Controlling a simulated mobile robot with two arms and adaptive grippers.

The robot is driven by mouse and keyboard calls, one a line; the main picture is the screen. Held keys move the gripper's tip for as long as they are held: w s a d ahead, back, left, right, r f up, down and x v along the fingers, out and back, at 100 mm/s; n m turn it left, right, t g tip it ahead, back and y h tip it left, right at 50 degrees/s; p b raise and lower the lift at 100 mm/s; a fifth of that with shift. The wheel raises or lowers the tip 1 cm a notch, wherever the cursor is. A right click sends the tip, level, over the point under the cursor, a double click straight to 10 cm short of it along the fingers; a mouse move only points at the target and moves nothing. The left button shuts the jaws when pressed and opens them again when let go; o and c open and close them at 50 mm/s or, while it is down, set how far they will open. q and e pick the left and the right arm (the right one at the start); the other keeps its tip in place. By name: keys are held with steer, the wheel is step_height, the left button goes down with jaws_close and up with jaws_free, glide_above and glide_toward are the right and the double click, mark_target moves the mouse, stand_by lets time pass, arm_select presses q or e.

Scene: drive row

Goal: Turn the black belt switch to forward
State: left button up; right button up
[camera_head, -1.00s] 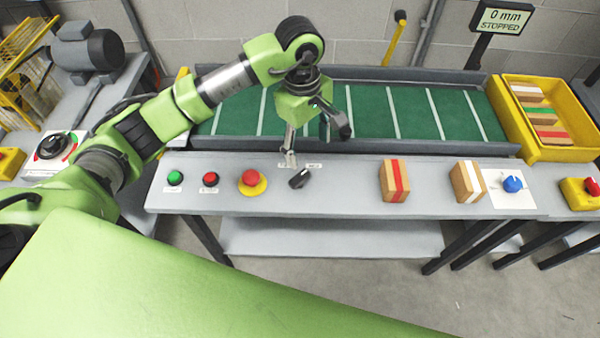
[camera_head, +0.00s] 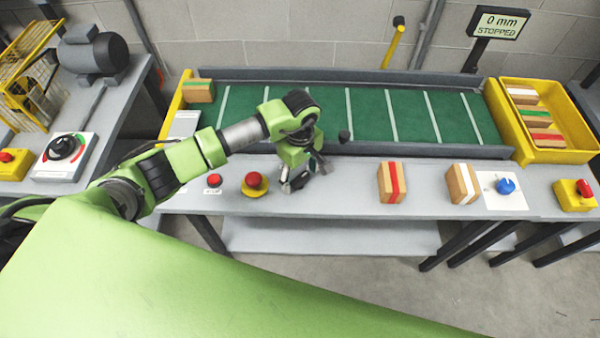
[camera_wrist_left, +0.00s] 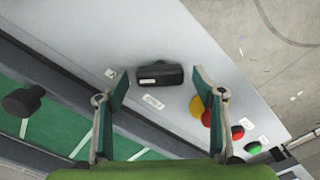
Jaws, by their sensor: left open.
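The black belt switch (camera_head: 300,181) is on the grey front panel, right of the red mushroom button, partly hidden by my left gripper in the head view. In the left wrist view the switch (camera_wrist_left: 160,74) is a black bar handle with a light label on its end. My left gripper (camera_head: 307,176) is over it. In the wrist view my left gripper (camera_wrist_left: 160,84) is open, with one finger on each side of the handle and gaps to both; whether the tips reach its height I cannot tell. My right gripper is out of view.
A red mushroom button (camera_head: 254,180) on yellow and a small red button (camera_head: 214,180) sit left of the switch. A red-striped block (camera_head: 391,183) and a white-striped block (camera_head: 462,184) stand to the right. The green belt (camera_head: 375,115) lies behind; its display (camera_head: 497,23) reads STOPPED.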

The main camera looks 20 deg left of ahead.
arm_select(q)
steer(key=shift+f, duration=0.2)
steer(key=c, duration=1.1)
